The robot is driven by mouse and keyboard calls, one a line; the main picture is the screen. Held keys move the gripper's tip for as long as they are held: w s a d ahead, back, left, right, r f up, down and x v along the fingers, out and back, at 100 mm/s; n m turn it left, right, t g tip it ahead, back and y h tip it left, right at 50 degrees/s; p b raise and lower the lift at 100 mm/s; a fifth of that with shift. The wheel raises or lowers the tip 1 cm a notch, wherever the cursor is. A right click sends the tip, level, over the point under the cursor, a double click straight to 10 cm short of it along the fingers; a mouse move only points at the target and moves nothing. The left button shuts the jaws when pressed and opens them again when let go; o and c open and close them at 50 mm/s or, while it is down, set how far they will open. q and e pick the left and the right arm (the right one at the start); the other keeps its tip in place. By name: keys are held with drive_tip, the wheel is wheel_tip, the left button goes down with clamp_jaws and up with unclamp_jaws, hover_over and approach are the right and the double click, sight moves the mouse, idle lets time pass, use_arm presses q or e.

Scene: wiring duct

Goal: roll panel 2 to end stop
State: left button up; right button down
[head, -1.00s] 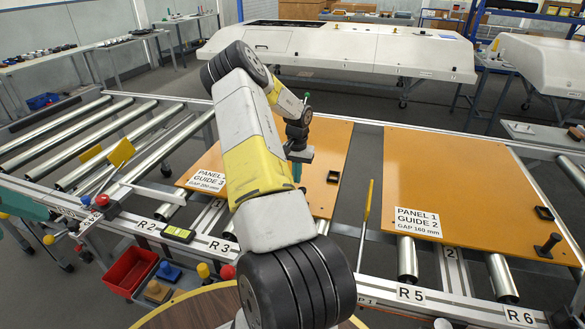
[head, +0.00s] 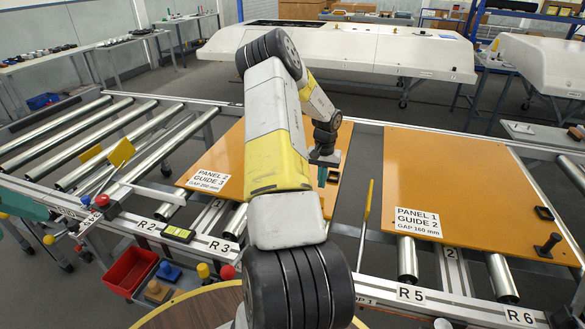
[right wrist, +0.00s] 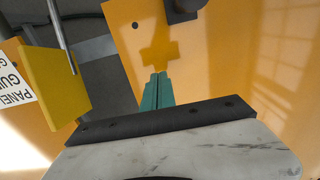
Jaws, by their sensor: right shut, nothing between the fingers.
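Panel 2 (head: 224,160) is an orange board with a white label, lying on the rollers left of centre. My right arm hides much of its middle. My right gripper (head: 322,178) is over its right part, near a black square fitting. In the right wrist view the teal fingers (right wrist: 158,76) are shut together and empty above the orange surface (right wrist: 210,85). I cannot tell if they touch it. A dark fitting (right wrist: 182,9) shows at the top there. Teal shapes (head: 22,204) at the left edge may be my left gripper. I cannot make out an end stop.
Panel 1 (head: 450,180) lies to the right across a gap. A yellow lever (head: 369,205) stands in that gap; a yellow plate (right wrist: 52,85) shows in the wrist view. Bare rollers (head: 85,130) lie left. A red bin (head: 130,271) is in front.

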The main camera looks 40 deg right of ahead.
sight(235, 176)
drive_tip(key=shift+f, duration=1.4)
idle(0.4)
drive_tip(key=shift+w+a+f, duration=0.1)
drive_tip(key=shift+w+a, duration=3.6)
drive_tip(key=shift+w, duration=0.85)
drive_tip(key=shift+w+a, duration=3.65)
drive_tip(key=shift+w, duration=0.95)
drive_tip(key=shift+w+a+f, duration=0.1)
drive_tip(key=shift+w+a, duration=3.6)
drive_tip(key=shift+w, duration=0.85)
drive_tip(key=shift+d+r, duration=0.1)
drive_tip(key=shift+r, duration=3.6)
